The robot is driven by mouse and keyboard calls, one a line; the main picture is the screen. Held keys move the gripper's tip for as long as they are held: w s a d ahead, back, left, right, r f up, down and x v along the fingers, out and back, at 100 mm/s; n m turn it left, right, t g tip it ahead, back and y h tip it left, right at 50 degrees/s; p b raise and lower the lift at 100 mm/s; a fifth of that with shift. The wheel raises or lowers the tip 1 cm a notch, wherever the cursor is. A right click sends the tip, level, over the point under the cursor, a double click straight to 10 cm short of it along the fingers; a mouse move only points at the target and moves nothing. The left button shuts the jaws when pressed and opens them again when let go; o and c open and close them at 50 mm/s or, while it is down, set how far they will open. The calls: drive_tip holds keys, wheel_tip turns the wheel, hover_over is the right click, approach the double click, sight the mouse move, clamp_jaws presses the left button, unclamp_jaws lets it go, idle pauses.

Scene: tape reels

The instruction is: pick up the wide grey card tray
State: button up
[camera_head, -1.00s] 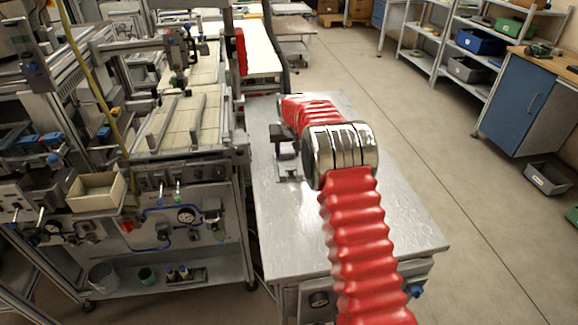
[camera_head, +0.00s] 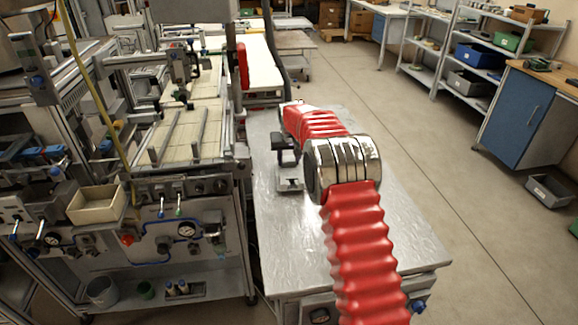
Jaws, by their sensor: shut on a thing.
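My red, ribbed arm reaches over the metal workbench (camera_head: 385,240) from the lower right, with a shiny elbow in the middle. My dark gripper (camera_head: 288,166) points down at the left part of the bench and is shut on a small grey piece (camera_head: 290,185), which looks like the grey card tray. The tray is small in this view and partly covered by the gripper. Whether it touches the bench top or is just above it, I cannot tell.
A machine with rails and gauges stands left of the bench, with a beige open box (camera_head: 97,205) on it. The bench top in front of the gripper is clear. A blue cabinet (camera_head: 520,120) and shelves with bins stand at right, beyond open floor.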

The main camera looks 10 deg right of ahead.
sight(289, 168)
wheel_tip(289, 168, up, 8)
drive_tip(key=shift+f, duration=0.2)
idle(0.6)
drive_tip(key=s, duration=2.6)
drive_tip(key=shift+a+r+n, duration=0.25)
drive_tip(key=shift+n, duration=0.15)
drive_tip(key=shift+s, duration=0.15)
